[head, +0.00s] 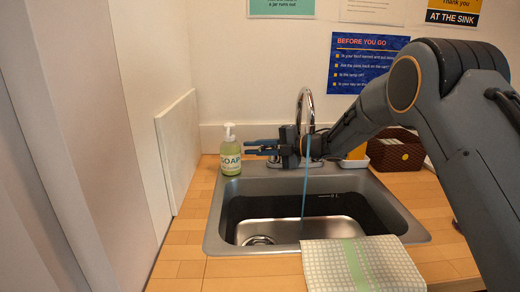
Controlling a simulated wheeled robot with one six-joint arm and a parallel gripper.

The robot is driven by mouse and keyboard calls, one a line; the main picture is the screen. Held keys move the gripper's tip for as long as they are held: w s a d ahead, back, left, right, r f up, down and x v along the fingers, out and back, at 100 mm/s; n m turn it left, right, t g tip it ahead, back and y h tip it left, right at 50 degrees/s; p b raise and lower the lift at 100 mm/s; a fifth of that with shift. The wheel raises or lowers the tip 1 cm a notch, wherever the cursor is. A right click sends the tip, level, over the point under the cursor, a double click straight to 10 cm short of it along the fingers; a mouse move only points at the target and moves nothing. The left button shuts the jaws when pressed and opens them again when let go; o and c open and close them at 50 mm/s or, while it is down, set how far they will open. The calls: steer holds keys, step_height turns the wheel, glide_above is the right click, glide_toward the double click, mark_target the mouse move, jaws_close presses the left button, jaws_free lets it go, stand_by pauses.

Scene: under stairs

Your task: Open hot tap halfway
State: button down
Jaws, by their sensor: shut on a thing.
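The faucet (305,98) is a tall chrome gooseneck at the back of the sink. A thin blue stream of water (305,190) falls from its spout into the basin. My gripper (256,147) is behind the basin, just left of the spout, with its blue fingers pointing left. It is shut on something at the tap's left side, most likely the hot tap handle. The handle itself is hidden behind the fingers and the dark gripper body, so its angle cannot be told. My arm reaches in from the right and covers the right side of the faucet base.
A soap bottle (230,155) stands close left of my fingertips. The steel sink (225,215) is set in a wooden counter (180,245). A checked cloth (360,265) lies over its front edge. A brown basket (397,150) stands at the right. A white panel (178,150) bounds the left.

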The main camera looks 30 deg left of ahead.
mark_target(268, 148)
steer(key=c, duration=1.8)
jaws_free()
steer(key=shift+o, duration=0.2)
steer(key=shift+d, duration=0.1)
steer(key=b+v, duration=0.1)
steer(key=v, duration=0.6)
steer(key=shift+d, duration=0.3)
steer(key=shift+r, duration=0.1)
